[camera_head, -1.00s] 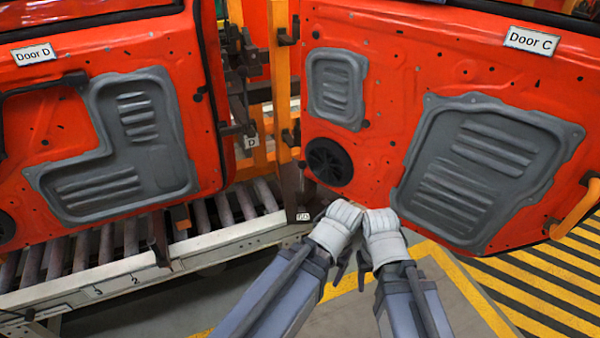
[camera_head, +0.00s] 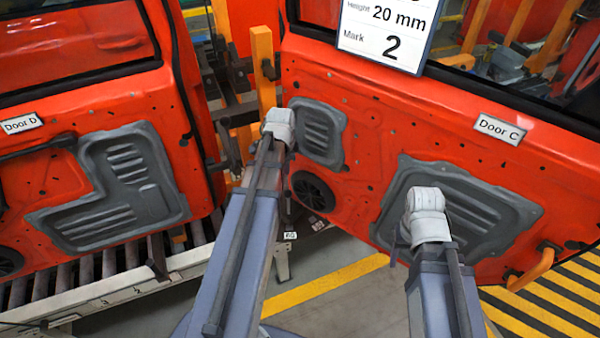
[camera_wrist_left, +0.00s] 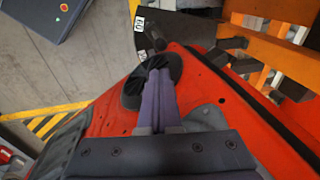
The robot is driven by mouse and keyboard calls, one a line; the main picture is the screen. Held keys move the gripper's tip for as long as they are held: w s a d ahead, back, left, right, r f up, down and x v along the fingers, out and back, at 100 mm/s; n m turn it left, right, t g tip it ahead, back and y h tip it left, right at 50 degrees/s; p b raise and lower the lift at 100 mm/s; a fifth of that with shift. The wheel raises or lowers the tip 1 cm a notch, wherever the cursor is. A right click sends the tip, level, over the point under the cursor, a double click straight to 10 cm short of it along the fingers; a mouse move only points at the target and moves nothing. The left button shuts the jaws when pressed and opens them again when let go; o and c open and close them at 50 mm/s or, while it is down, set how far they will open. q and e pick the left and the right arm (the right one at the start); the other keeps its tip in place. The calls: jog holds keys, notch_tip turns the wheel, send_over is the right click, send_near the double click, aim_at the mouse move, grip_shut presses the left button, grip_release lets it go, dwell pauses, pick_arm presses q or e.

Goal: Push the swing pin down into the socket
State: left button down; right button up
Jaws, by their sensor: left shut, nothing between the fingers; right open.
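I cannot make out the swing pin or its socket in either view; the arms and dark brackets around the door gap may hide them. My left gripper (camera_wrist_left: 158,78) shows in the left wrist view with its fingers together and nothing between them. In that view the fingers overlap the black round speaker of the red door. In the head view the left arm ends at a pale wrist (camera_head: 279,124) by Door C's left edge. My right gripper (camera_head: 426,208) is in front of Door C's grey panel; its fingers are largely hidden behind the pale wrist.
Door C (camera_head: 372,112) fills the right, with a placard (camera_head: 388,30) reading 20 mm, mark 2. Door D (camera_head: 95,105) hangs left above a roller conveyor (camera_head: 100,283). An orange post (camera_head: 263,68) stands between them. Yellow-striped floor (camera_head: 560,300) lies at lower right.

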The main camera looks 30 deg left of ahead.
aim_at(287, 196)
pick_arm(q)
jog(key=f+b, duration=0.4)
jog(key=w+f+b, duration=0.1)
jog(key=f+b, duration=0.4)
jog(key=w+a+f+b, duration=0.1)
jog(key=f+b, duration=0.3)
jog(key=b, duration=0.1)
jog(key=shift+w+a+f, duration=0.1)
jog(key=shift+w+f, duration=0.15)
jog(key=shift+f, duration=0.05)
notch_tip(287, 196, down, 5)
jog(key=b, duration=0.5)
jog(key=shift+s+r, duration=0.25)
jog(key=shift+s, duration=0.05)
